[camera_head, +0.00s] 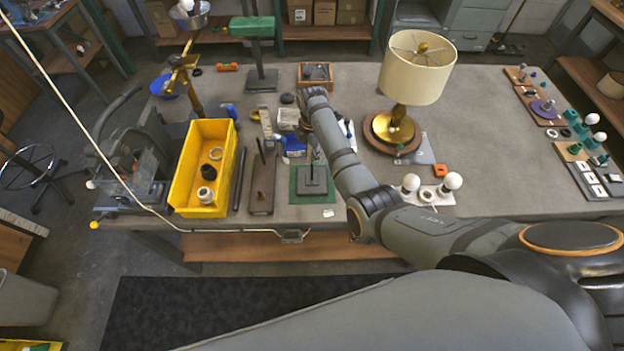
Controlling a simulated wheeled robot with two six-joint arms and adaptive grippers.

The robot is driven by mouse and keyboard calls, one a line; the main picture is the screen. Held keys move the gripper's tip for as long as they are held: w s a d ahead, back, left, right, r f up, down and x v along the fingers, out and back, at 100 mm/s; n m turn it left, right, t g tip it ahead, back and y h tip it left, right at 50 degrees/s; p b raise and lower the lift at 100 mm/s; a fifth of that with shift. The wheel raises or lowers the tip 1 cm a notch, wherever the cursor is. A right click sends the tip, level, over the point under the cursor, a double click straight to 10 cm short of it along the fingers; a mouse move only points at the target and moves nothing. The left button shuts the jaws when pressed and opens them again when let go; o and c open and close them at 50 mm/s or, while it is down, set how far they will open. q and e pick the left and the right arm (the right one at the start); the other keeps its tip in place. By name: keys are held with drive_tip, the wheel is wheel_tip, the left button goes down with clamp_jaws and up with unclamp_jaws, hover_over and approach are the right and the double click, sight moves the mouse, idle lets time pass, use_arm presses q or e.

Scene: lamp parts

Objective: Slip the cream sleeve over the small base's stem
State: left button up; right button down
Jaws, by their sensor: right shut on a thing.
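The small base (312,184) is a dark square plate lying on a green mat near the front edge of the table. A thin upright stem (313,157) rises from it towards my right gripper. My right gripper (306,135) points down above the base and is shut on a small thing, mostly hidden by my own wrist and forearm. I cannot make out the cream sleeve clearly; the held thing is too hidden to tell its shape or whether it is around the stem. My left gripper is not in view.
A yellow bin (181,183) with several small parts stands left. A brown board (262,198) with upright pins lies between bin and mat. Right of my forearm stand a lamp with a cream shade (416,72) and a bulb tray (428,196). The table's right middle is clear.

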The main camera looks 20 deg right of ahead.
sight(312, 179)
drive_tip(key=shift+f+b, duration=0.65)
drive_tip(key=shift+f, duration=0.95)
drive_tip(key=shift+f, duration=0.1)
drive_tip(key=shift+f+b, duration=1.05)
drive_tip(key=shift+f, duration=0.85)
drive_tip(key=shift+f+b, duration=1.1)
drive_tip(key=shift+f, duration=0.45)
drive_tip(key=shift+f, duration=0.6)
drive_tip(key=c, duration=1.1)
unclamp_jaws()
